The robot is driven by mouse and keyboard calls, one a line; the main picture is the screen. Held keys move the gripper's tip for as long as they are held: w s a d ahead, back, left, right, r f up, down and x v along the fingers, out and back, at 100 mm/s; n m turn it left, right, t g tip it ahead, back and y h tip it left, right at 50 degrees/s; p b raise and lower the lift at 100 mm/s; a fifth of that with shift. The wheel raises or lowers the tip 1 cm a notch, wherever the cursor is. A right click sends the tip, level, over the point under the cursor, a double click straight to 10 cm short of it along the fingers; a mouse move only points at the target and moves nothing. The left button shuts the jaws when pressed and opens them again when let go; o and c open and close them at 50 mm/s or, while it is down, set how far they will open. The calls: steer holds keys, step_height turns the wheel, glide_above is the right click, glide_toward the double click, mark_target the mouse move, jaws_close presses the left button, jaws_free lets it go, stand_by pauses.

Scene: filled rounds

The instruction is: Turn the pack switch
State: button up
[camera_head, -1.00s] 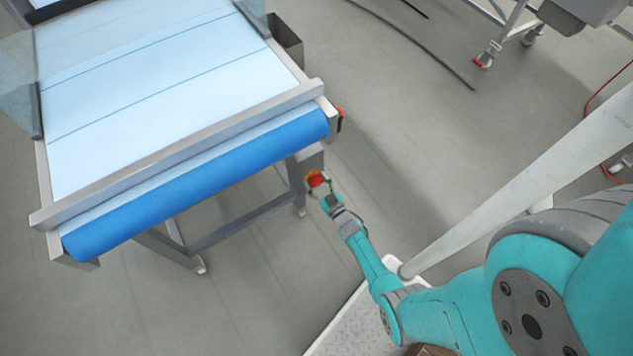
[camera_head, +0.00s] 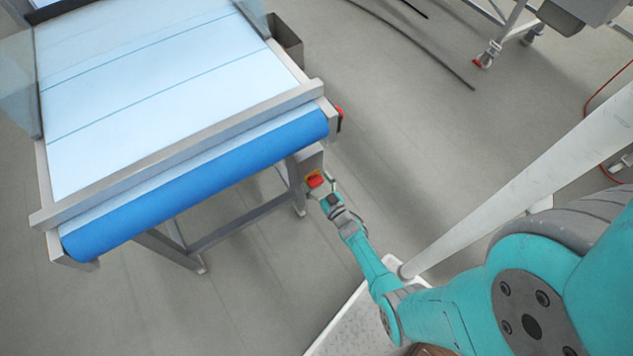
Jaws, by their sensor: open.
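The pack switch (camera_head: 315,180), a small red and yellow piece, sits on a grey box under the right end of the conveyor (camera_head: 180,143). My gripper (camera_head: 323,188) is at the switch, with its open fingers close about the red part. It is too small to tell whether the fingers touch it. My teal arm reaches to it from the lower right.
The conveyor has a white belt and a blue front roller (camera_head: 200,185). A red button (camera_head: 339,112) is on its right side. A grey bin (camera_head: 287,42) stands behind. A dark cable (camera_head: 430,50) lies on the floor. Floor right of the conveyor is mostly clear.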

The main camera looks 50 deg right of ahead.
steer(key=shift+s, duration=0.1)
steer(key=v, duration=1.2)
stand_by(0.4)
